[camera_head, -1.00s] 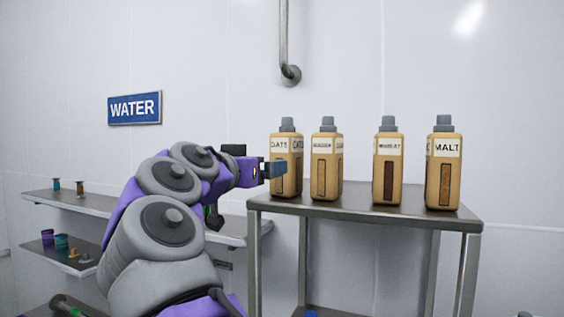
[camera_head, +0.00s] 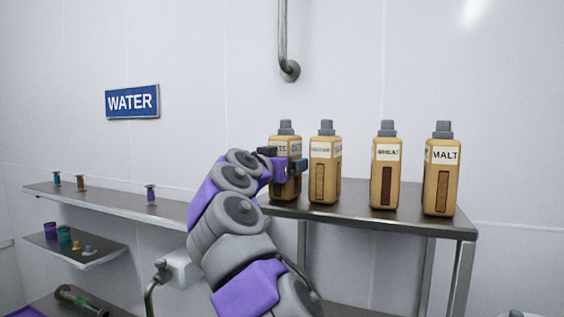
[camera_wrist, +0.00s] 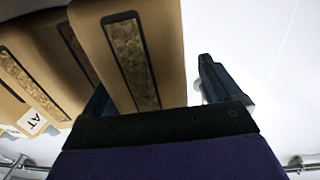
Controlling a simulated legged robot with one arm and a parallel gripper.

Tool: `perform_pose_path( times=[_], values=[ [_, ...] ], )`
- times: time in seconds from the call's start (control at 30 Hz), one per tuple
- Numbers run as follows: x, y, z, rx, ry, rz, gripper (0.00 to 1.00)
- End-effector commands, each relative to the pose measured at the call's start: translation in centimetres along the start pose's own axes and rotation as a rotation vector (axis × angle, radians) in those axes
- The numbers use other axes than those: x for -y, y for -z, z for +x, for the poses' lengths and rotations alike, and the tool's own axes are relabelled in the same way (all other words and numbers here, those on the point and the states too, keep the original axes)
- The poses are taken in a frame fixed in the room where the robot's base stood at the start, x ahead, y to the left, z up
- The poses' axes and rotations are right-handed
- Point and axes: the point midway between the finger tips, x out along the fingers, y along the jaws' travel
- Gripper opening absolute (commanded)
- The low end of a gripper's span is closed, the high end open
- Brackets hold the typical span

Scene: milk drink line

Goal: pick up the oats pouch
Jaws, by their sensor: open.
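The oats pouch (camera_head: 285,189) is a tan bottle-shaped container with a grey cap and a dark window strip. It stands upright at the left end of the metal table (camera_head: 400,222), partly hidden behind my gripper (camera_head: 284,159). In the wrist view a tan container with a grainy window (camera_wrist: 135,55), apparently the oats pouch, lies between the fingers of my gripper (camera_wrist: 157,90). It is close to the left finger, with a clear gap to the right finger. My gripper is open. Contact with the pouch cannot be told.
Similar containers stand to the right: one with an unreadable label (camera_head: 324,180), wheat (camera_head: 385,185) and malt (camera_head: 439,187). In the wrist view, neighbouring containers (camera_wrist: 35,85) crowd the left side. Shelves (camera_head: 120,206) with small items are at the left, below a water sign (camera_head: 132,101).

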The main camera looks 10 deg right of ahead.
Motion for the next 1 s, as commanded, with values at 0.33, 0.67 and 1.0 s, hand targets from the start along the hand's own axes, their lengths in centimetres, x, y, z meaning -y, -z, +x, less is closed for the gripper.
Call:
perform_pose_path(
  times=[0.33,0.67,1.0],
  values=[
    [0.22,0.01,0.12,-0.003,0.0,-0.002,0.86],
    [0.26,0.0,0.13,-0.003,0.001,-0.002,0.54],
    [0.13,0.05,0.22,-0.003,0.0,-0.001,0.22]
  ],
)
